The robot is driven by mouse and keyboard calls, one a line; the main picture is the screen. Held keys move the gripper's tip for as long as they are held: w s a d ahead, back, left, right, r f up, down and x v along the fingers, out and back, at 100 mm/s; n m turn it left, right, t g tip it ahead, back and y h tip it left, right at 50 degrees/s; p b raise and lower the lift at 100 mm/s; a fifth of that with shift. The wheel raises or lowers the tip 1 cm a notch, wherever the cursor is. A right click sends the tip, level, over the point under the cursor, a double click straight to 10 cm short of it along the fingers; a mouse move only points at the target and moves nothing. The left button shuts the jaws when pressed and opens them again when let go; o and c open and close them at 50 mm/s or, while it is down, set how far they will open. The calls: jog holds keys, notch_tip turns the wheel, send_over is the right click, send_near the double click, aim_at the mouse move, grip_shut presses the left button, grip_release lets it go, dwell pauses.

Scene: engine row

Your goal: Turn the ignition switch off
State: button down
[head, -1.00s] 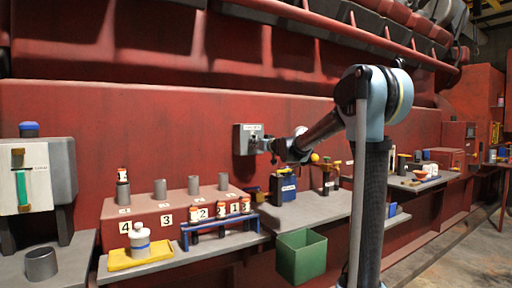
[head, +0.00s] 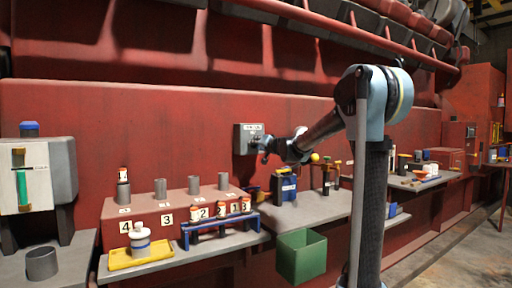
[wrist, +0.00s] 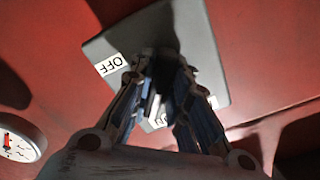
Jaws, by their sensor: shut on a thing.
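The ignition switch is a grey box (head: 243,138) on the red wall, left of my arm's end in the head view. In the wrist view its grey plate (wrist: 206,62) bears a white OFF label (wrist: 110,64) at the left and a second, partly covered label near the fingertips. My gripper (wrist: 161,66) reaches up to the plate, its two fingers close together around the dark switch handle (wrist: 155,102). The gripper (head: 264,147) also shows at the box in the head view. The fingers hide most of the handle, so I cannot tell its exact angle.
A round white gauge (wrist: 20,140) is at the lower left of the wrist view. Below the switch are a grey shelf (head: 310,209), a blue container (head: 288,187) and a green bin (head: 302,257). A blue rack (head: 215,232) with numbered cylinders stands to the left.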

jog(key=m, duration=0.5)
jog(key=shift+w+d+m, duration=0.1)
jog(key=shift+d+m, duration=0.05)
jog(key=shift+m, duration=2.55)
jog(key=c, duration=1.5)
grip_release()
jog(key=shift+f, duration=0.1)
